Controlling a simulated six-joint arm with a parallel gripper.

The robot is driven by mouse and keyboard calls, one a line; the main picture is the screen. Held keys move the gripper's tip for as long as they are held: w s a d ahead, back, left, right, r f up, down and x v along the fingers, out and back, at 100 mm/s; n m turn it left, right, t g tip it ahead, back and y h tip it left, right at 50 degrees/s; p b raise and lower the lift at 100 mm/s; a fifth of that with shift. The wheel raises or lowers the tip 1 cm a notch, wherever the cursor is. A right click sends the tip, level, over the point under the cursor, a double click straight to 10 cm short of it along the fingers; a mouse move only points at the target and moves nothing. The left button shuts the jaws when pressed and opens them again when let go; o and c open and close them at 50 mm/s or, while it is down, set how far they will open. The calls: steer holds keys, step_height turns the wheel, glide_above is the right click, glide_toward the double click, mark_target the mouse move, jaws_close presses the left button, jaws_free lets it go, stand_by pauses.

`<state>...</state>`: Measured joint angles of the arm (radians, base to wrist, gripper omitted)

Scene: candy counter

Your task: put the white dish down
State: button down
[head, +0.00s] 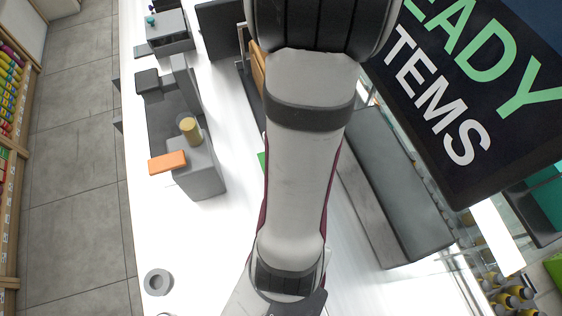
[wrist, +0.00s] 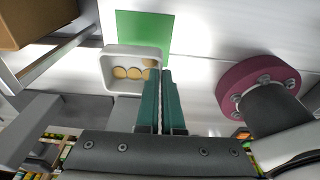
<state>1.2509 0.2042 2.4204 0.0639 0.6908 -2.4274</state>
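The white dish (wrist: 110,62) is a small square-cornered tray with several round yellow sweets (wrist: 128,73) in it. It shows in the wrist view, over the near edge of a green mat (wrist: 145,28). My gripper (wrist: 161,72) has two teal fingers close together at the dish's right wall, and they look shut on that wall. I cannot tell whether the dish touches the surface below. In the head view my arm hides the dish and gripper; only a sliver of the green mat (head: 262,160) shows.
A brown box (wrist: 35,20) stands at the wrist view's upper left. In the head view, a grey machine (head: 200,170) with an orange block (head: 167,161) stands left of my arm. A dark sign (head: 470,90) is at right. The white counter (head: 185,235) is mostly bare at lower left.

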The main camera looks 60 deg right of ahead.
steer(key=f, duration=0.7)
steer(key=shift+s+a+f, duration=0.1)
steer(key=shift+s+f, duration=0.1)
steer(key=shift+f, duration=0.15)
steer(key=c, duration=1.1)
jaws_free()
steer(key=shift+f, duration=0.15)
steer(key=shift+o, duration=0.2)
